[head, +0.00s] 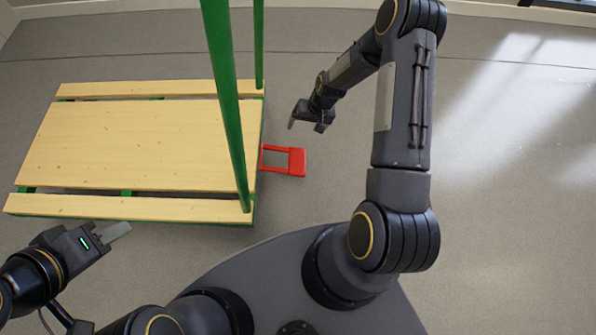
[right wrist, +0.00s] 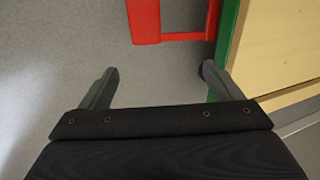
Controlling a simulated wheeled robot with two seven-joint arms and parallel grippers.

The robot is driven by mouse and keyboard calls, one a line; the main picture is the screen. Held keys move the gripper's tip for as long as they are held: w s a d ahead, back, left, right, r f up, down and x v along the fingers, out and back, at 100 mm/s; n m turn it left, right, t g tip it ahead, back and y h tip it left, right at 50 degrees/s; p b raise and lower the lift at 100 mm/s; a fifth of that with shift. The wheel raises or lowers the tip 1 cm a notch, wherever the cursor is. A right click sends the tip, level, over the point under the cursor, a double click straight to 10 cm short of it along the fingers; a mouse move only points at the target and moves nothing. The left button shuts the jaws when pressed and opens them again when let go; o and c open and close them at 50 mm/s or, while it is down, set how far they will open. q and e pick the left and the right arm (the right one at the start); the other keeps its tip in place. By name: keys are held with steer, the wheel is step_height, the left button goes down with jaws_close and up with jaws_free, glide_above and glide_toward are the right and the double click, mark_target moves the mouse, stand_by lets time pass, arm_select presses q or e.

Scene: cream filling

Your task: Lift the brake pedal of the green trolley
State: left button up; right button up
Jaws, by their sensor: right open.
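The green trolley has a pale wooden deck (head: 120,145) and green posts (head: 228,110). Its red brake pedal (head: 297,162) sticks out from the deck's right end, low over the floor. In the right wrist view the pedal (right wrist: 145,22) shows at the top, ahead of the fingers and partly cut off by the frame. My right gripper (head: 305,124) is just beyond the pedal in the head view. It is open and empty, and its fingers (right wrist: 158,80) are apart from the pedal. My left gripper (head: 122,231) is at the lower left, near the deck's front edge; its finger opening cannot be made out.
The trolley's green frame edge (right wrist: 229,45) runs close to one right finger in the right wrist view. A green post stands at the deck's near right corner. The grey floor (head: 500,200) to the right is clear.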

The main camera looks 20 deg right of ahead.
steer(key=b, duration=0.3)
glide_above(298, 161)
steer(key=s+d, duration=0.1)
steer(key=d, duration=0.1)
steer(key=shift+g, duration=0.3)
step_height(298, 161, down, 13)
steer(key=shift+f, duration=0.2)
steer(key=b+x, duration=0.2)
steer(key=x, duration=0.4)
steer(key=shift+a+f+b, duration=0.2)
steer(key=shift+f+b, duration=0.15)
steer(key=shift+b, duration=0.05)
arm_select(q)
step_height(298, 161, down, 8)
steer(key=shift+r, duration=0.15)
